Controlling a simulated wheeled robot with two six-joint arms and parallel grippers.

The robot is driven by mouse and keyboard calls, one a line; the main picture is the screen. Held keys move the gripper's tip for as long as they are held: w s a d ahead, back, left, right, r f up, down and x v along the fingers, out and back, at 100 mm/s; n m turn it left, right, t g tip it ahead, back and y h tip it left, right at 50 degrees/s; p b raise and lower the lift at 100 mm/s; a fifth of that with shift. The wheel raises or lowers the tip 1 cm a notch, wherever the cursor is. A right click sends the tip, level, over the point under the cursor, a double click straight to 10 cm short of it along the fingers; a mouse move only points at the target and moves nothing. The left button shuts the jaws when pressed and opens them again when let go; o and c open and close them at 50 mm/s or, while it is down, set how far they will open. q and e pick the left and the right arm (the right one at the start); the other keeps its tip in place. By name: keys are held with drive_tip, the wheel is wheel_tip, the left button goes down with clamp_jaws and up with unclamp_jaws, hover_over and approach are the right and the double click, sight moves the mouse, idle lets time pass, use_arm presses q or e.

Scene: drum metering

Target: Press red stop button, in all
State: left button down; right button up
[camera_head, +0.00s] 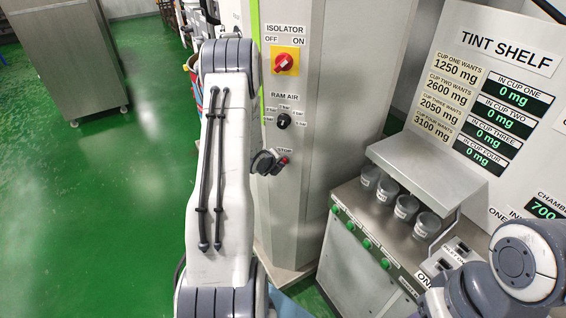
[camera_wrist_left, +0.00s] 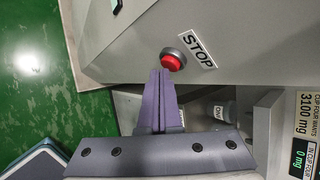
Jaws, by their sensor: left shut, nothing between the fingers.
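The red stop button (camera_head: 284,160) sits on the grey cabinet's front face under the small STOP label. In the left wrist view the red button (camera_wrist_left: 173,61) has a dark collar, with the STOP plate to its right. My left gripper (camera_head: 272,161) is in front of the cabinet, right at the button. In the wrist view its fingers (camera_wrist_left: 160,74) are shut together and empty, their tips just below and left of the button's collar. I cannot tell whether they touch it. My right gripper is not in view; only part of my right arm shows at the lower right.
Above the button are the ram air knob (camera_head: 284,121) and the red isolator switch (camera_head: 285,62). To the right, several cups (camera_head: 405,207) stand in a dispenser beside the tint shelf panel (camera_head: 510,62). Open green floor (camera_head: 120,200) lies to the left.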

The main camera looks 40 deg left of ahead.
use_arm(q)
drive_tip(key=shift+w+a, duration=0.15)
drive_tip(key=shift+w, duration=0.15)
idle(0.4)
drive_tip(key=shift+s, duration=0.1)
drive_tip(key=shift+s+d+b, duration=0.35)
drive_tip(key=shift+s+b, duration=0.3)
drive_tip(key=shift+s, duration=0.05)
drive_tip(key=shift+s+d+b, duration=0.3)
drive_tip(key=shift+s+b, duration=0.1)
drive_tip(key=shift+s, duration=0.35)
drive_tip(key=shift+s+d+b, duration=0.35)
drive_tip(key=shift+s+b, duration=0.1)
drive_tip(key=shift+s, duration=0.35)
drive_tip(key=shift+s+d+b, duration=0.3)
drive_tip(key=shift+s+b, duration=0.1)
drive_tip(key=shift+s, duration=0.35)
